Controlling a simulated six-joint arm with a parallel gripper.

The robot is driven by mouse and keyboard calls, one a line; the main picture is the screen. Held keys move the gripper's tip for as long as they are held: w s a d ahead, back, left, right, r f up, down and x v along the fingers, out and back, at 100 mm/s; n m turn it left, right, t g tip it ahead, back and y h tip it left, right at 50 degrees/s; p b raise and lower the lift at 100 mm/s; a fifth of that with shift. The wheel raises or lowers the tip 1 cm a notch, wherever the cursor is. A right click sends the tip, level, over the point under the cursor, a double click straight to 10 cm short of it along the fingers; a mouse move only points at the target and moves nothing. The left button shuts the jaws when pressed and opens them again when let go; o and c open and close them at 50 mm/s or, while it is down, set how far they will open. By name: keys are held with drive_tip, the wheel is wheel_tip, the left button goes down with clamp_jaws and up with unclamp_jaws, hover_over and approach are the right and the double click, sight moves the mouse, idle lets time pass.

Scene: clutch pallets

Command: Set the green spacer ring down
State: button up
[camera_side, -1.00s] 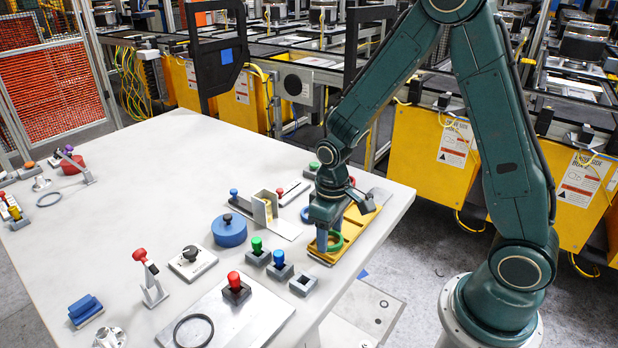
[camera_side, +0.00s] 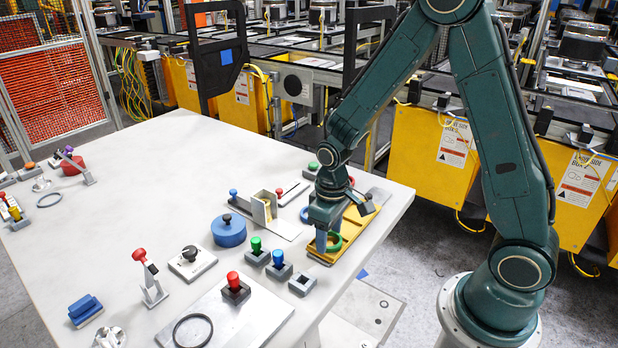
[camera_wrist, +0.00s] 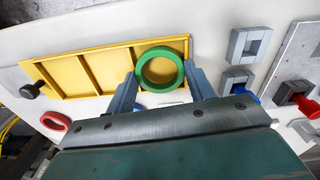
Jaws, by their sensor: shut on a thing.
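The green spacer ring (camera_side: 335,249) is between my gripper's fingers (camera_side: 328,241), at the near end of the yellow tray (camera_side: 352,236). In the wrist view the ring (camera_wrist: 160,51) lies flat-on between the two blue-grey fingertips (camera_wrist: 162,70), and my gripper is shut on it. It overlaps the right-hand compartment of the yellow tray (camera_wrist: 58,78), which has dividers. I cannot tell whether the ring touches the tray floor. My gripper hides part of the tray in the side view.
A blue-knobbed block (camera_side: 279,265), a green-knobbed block (camera_side: 258,252) and a grey square socket (camera_side: 303,284) stand left of the tray. A blue round lidded part (camera_side: 229,231) lies farther left. A red ring (camera_wrist: 56,121) shows beside the tray. The table's middle is clear.

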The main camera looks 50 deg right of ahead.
drive_tip(key=shift+s+f, duration=0.2)
drive_tip(key=shift+f, duration=0.55)
drive_tip(key=o, duration=0.9)
drive_tip(key=shift+o, duration=0.2)
drive_tip(key=shift+r, duration=0.15)
drive_tip(key=shift+o, duration=0.9)
drive_tip(key=shift+w+r, duration=0.15)
drive_tip(key=shift+r, duration=0.55)
wheel_tip(320, 180, up, 14)
drive_tip(key=shift+f, duration=0.2)
